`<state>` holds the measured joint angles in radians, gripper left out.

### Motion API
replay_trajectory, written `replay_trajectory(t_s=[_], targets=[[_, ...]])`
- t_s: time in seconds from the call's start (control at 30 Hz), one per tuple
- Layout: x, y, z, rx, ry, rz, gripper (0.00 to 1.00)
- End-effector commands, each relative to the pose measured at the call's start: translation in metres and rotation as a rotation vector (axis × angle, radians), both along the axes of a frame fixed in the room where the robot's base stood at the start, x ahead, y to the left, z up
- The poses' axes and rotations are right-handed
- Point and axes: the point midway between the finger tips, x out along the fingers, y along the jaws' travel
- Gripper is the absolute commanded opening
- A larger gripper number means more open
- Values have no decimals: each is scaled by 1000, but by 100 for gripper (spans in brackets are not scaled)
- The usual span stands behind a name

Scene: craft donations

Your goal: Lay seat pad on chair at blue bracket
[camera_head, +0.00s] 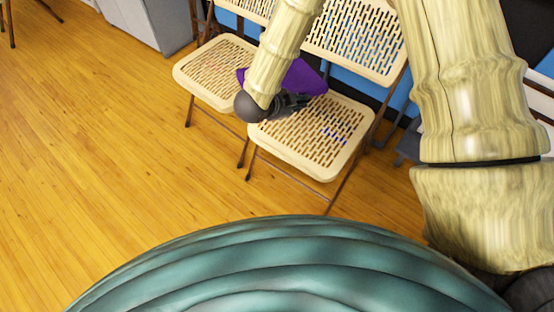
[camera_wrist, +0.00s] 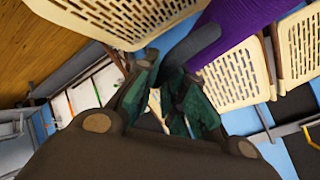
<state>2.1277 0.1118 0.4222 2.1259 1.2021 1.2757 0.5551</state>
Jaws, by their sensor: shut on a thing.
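The purple seat pad (camera_head: 304,78) is held up at the gap between two chairs, above the rear left part of the right chair's seat (camera_head: 300,150). My arm hides part of it. My gripper (camera_head: 298,101) is shut on the pad. In the wrist view, the fingers (camera_wrist: 166,84) close at a dark grey part (camera_wrist: 190,48) beside the pad's purple surface (camera_wrist: 232,25). The right chair is beige, slotted and unfolded. Small blue spots (camera_head: 335,134) show at its seat slots; I cannot tell whether they are the blue bracket.
A second beige chair, with its seat (camera_head: 215,72), stands close on the left. A grey cabinet (camera_head: 148,22) is at the back left. Wooden floor (camera_head: 100,150) is clear at the left. A teal ridged surface (camera_head: 290,265) fills the bottom of the head view.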

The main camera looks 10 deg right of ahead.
Motion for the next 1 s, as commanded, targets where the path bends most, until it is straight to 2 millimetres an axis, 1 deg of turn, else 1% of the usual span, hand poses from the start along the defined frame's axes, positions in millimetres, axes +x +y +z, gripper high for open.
replay_trajectory(t_s=[0.03, 0.17, 0.3, 0.43, 0.6, 0.73, 0.87, 1.0], targets=[[-4, 5, -19, 0, -4, -57, 0], [-20, 15, -42, -3, -10, -220, 0], [-41, 32, -67, -10, -14, -392, 0], [-61, 49, -85, -20, -15, -537, 0], [-82, 69, -99, -35, -12, -670, 0], [-90, 77, -103, -39, -11, -722, 0], [-91, 77, -106, -41, -10, -738, 0], [-85, 71, -113, -40, -11, -738, 0]])
